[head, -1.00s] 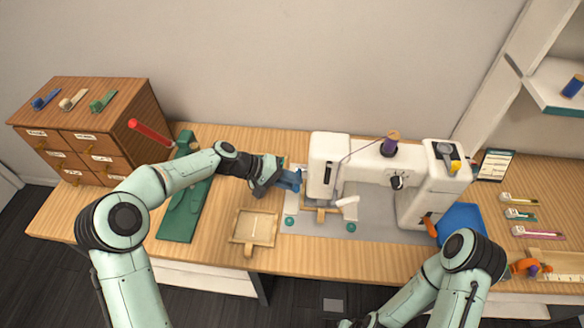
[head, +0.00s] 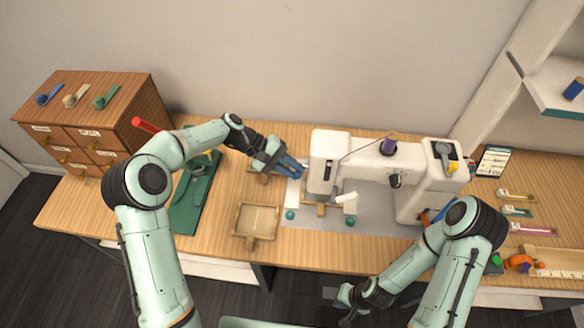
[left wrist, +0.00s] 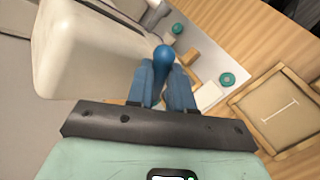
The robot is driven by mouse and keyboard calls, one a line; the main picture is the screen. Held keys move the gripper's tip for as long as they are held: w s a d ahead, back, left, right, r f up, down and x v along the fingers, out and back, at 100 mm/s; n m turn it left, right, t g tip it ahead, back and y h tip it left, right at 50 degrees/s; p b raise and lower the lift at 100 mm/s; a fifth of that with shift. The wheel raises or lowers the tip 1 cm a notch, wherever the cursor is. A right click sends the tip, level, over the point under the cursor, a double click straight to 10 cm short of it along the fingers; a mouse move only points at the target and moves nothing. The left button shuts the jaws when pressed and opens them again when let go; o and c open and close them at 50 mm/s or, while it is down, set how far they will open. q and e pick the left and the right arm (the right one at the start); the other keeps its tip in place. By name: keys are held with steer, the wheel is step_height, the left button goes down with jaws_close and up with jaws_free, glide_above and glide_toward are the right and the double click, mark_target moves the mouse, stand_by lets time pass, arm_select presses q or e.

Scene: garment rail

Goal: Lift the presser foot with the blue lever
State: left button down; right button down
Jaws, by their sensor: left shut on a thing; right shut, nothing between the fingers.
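The white sewing machine (head: 330,148) stands on the table. The blue lever, with a round knob (left wrist: 164,54), shows in the left wrist view between my left gripper's blue fingers (left wrist: 162,78), which are shut on it. In the head view my left gripper (head: 298,171) is at the left side of the machine's head, and it hides the lever. The presser foot is too small and too covered to make out under the head. My right gripper (head: 331,296) is shut and empty, low in front of the table's front edge.
A wooden tray (head: 238,234) lies in front of my left gripper. A purple thread spool (head: 388,146) tops the machine. Small items lie on the right of the table.

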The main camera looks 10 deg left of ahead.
arm_select(q)
steer(key=shift+r, duration=0.1)
steer(key=c, duration=1)
jaws_free()
